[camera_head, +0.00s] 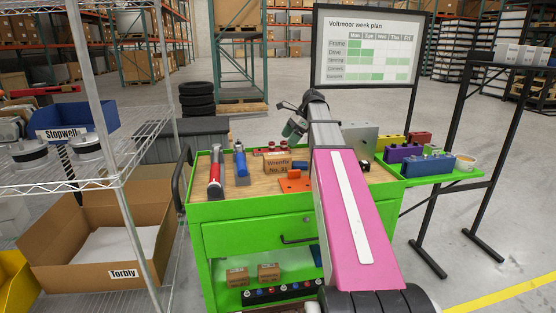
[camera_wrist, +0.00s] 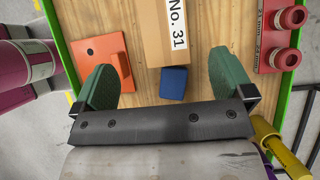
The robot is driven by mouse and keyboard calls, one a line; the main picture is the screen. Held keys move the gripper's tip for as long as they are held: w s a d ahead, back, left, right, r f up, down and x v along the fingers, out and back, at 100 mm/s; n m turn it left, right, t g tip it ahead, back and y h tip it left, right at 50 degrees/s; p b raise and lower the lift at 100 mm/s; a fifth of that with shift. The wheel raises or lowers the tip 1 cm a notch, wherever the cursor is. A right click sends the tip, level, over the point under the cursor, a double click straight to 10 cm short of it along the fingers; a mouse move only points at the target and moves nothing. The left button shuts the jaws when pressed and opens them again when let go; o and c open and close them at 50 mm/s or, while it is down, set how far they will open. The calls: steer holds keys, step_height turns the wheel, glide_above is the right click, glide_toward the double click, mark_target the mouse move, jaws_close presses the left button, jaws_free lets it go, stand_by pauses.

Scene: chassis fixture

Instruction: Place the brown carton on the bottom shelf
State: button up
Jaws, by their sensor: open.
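The brown carton (camera_head: 277,163), labelled Wrenfis No. 31, sits on the wooden top of the green cart. In the wrist view the carton (camera_wrist: 178,50) lies beyond my fingertips, its near edge roughly in line with the gap between them. My gripper (camera_wrist: 163,72) is open and empty, with green fingers spread above the cart top. In the head view my gripper (camera_head: 293,127) is partly hidden by my arm. The cart's lower shelf (camera_head: 297,270), under the drawer, holds two small brown boxes (camera_head: 268,272); my arm hides its right part.
A blue block (camera_wrist: 173,82) lies between my fingers, near the carton. An orange plate (camera_wrist: 102,62) lies left, red cylinders (camera_wrist: 280,38) right. A red-and-silver tool (camera_head: 215,174) lies on the cart's left. A wire rack (camera_head: 120,165) stands left; a green side tray (camera_head: 440,178) juts right.

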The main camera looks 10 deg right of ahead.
mark_target(277, 155)
steer(key=f, duration=0.1)
steer(key=a+f+y, duration=0.1)
steer(key=f+y, duration=0.1)
steer(key=f, duration=0.1)
steer(key=shift+s+a, duration=0.15)
steer(key=shift+a, duration=0.2)
steer(key=shift+w+x, duration=0.15)
steer(key=shift+x, duration=1.25)
steer(key=shift+w+x, duration=0.2)
steer(key=shift+x, duration=1.15)
steer(key=shift+d+f, duration=0.1)
steer(key=shift+d, duration=0.05)
steer(key=c, duration=1.4)
step_height(277, 155, up, 4)
steer(key=shift+r, duration=0.1)
steer(key=s+a+r, duration=0.6)
steer(key=a, duration=0.4)
steer(key=shift+r, duration=0.4)
